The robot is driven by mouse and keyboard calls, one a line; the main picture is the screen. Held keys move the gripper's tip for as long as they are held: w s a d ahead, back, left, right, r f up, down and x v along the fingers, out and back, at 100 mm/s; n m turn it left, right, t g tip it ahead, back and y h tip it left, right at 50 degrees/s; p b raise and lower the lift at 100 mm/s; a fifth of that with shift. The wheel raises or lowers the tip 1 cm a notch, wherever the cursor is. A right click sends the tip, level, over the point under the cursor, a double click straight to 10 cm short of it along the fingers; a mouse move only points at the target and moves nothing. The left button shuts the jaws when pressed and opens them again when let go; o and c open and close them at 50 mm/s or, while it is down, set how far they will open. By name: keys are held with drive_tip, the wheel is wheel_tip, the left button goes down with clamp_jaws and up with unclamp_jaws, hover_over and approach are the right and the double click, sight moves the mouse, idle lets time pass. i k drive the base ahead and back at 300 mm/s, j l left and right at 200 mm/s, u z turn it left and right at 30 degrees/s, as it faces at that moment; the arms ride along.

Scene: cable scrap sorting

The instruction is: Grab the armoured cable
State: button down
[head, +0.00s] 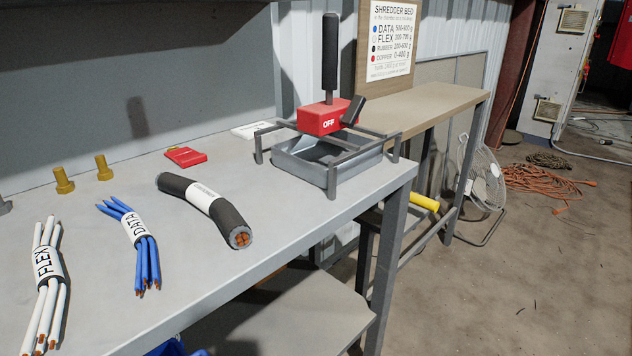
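A thick dark cable (233,223) lies on the grey workbench (180,270), slanting from upper left to lower right. It has a white label band around its middle, whose print is too small to read. Its near right end shows copper cores inside a grey ring. It looks like the armoured cable. A bundle of blue cables (148,262) banded "DATA" lies to its left. A bundle of white cables (38,312) banded "FLEX" lies at the far left. My gripper is not in view.
The bench front is clear. A fan (484,180) and orange cord (540,182) are on the floor.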

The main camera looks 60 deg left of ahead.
sight(238, 232)
drive_tip(key=u, duration=2.35)
drive_tip(key=k+l+u, duration=0.1)
drive_tip(key=u, duration=0.65)
drive_tip(key=k+u, duration=0.85)
drive_tip(key=i, duration=0.1)
